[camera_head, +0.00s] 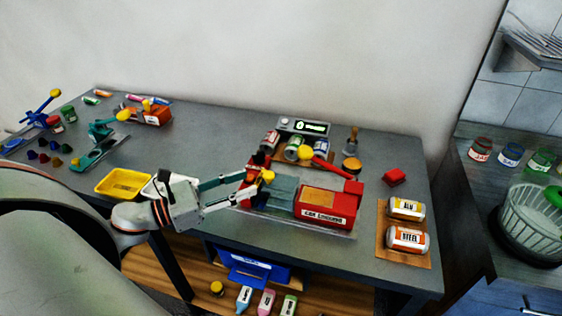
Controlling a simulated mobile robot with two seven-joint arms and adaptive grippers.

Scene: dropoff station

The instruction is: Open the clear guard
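A red machine (327,203) with a white label on its front stands at the middle of the grey table. A see-through blue-grey guard (281,192) sits at its left part and looks closed. A small yellow knob (268,176) is at the guard's left end. My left gripper (249,187) reaches in from the left, with its fingertips close beside the knob and the guard's left end. Its fingers look spread apart; whether they touch the knob I cannot tell. My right gripper is not in view.
A red lever with a yellow ball (305,153) rises over the machine. Several cans stand behind it, by a lit display (311,128). Cans labelled ALU (406,208) and STEEL (407,238) lie on a board at right. A yellow tray (123,183) lies left of my gripper.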

